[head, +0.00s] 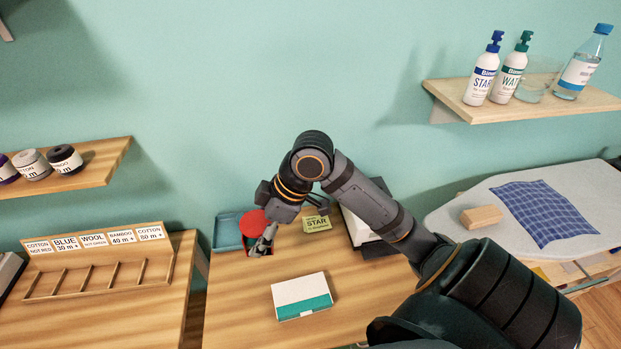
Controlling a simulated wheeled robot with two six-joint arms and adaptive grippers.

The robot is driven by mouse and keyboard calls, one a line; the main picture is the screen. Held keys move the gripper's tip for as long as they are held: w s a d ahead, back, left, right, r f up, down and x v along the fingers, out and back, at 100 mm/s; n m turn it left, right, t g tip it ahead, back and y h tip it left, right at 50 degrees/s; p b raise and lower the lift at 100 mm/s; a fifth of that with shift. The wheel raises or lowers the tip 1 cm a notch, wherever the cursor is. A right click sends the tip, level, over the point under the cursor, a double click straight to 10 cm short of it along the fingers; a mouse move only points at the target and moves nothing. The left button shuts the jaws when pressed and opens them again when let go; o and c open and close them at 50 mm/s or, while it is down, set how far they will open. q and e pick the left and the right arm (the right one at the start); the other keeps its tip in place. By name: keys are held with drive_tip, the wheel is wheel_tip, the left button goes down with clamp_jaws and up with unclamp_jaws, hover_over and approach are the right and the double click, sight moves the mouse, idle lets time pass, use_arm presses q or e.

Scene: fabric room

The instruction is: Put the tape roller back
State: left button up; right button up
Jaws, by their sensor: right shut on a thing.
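My right gripper (267,236) reaches down at the back of the middle table, beside a blue tray (227,232). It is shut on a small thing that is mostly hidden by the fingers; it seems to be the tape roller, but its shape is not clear. A red round thing (254,223) shows right beside the fingers, at the tray's right side; I cannot tell whether it touches them. My left gripper is not in view.
A white and teal box (302,296) lies at the table's front. A wooden rack (98,277) is at left. An ironing board (440,219) with blue cloth (548,212) is at right.

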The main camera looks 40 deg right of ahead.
drive_tip(key=shift+w+d+f+m+b, duration=0.3)
drive_tip(key=shift+w+f+b, duration=0.2)
drive_tip(key=shift+w+f, duration=0.15)
drive_tip(key=w+d+f+m+t+h+b, duration=0.2)
drive_tip(key=w+d+f+m+h+b, duration=0.15)
drive_tip(key=w+f+m+b, duration=0.6)
drive_tip(key=shift+n, duration=0.95)
drive_tip(key=w+d+f+p, duration=0.1)
drive_tip(key=w+d+f, duration=0.1)
drive_tip(key=d+f, duration=0.2)
drive_tip(key=w+d+f+p, duration=0.1)
drive_tip(key=w+d+f, duration=0.2)
drive_tip(key=d, duration=0.1)
drive_tip(key=w+d+f+p, duration=0.2)
drive_tip(key=d+f, duration=0.2)
drive_tip(key=shift+w+f, duration=0.25)
drive_tip(key=shift+f, duration=0.1)
drive_tip(key=shift+w+d+f, duration=0.2)
drive_tip(key=shift+d+f, duration=0.15)
drive_tip(key=shift+f, duration=0.2)
wheel_tip(320, 180, down, 2)
drive_tip(key=shift+f+p, duration=0.25)
drive_tip(key=shift+p, duration=0.15)
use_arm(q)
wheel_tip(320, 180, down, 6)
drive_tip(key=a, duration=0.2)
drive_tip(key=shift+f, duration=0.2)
use_arm(e)
drive_tip(key=shift+f, duration=0.35)
